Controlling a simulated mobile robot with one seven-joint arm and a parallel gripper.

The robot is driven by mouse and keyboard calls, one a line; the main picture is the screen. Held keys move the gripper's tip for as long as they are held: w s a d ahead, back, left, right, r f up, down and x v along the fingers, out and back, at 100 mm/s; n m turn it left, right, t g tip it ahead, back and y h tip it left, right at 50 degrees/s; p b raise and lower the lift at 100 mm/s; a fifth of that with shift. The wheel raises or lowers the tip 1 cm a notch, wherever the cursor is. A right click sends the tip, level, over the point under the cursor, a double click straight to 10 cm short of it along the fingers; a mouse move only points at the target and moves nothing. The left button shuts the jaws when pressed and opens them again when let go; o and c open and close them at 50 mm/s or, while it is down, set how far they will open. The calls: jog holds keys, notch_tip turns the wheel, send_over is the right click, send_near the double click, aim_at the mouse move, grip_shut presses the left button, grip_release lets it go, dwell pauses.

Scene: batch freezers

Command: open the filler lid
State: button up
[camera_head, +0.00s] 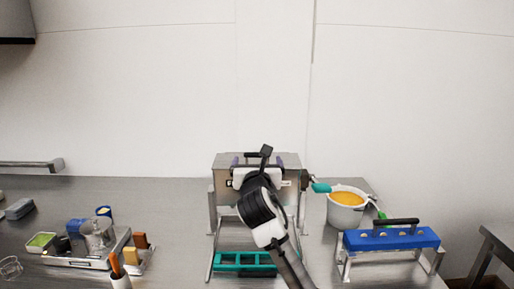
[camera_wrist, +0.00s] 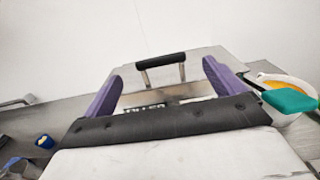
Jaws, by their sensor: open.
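The filler (camera_head: 222,175) is a steel box on legs at the centre of the bench, partly hidden behind my arm. Its flat steel lid (camera_wrist: 205,62) has a black bar handle on two metal posts (camera_wrist: 160,60). The lid looks shut. My gripper (camera_head: 258,160) is at the filler's front, pointing at it. In the wrist view its two purple fingers (camera_wrist: 160,78) are spread wide and empty. The handle shows between and beyond the fingertips, apart from them. Part of a black-lettered label on the filler shows between the fingers.
A white pot with orange contents (camera_head: 347,199) and a teal-handled tool stand right of the filler. A blue block with a black handle (camera_head: 390,239) is front right. A teal tray (camera_head: 245,262) lies below the filler. A tray of containers (camera_head: 95,262) is at left.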

aim_at(257, 154)
jog(key=w+p, duration=0.2)
jog(key=w, duration=0.4)
jog(key=shift+w, duration=0.4)
jog(key=c, duration=1.4)
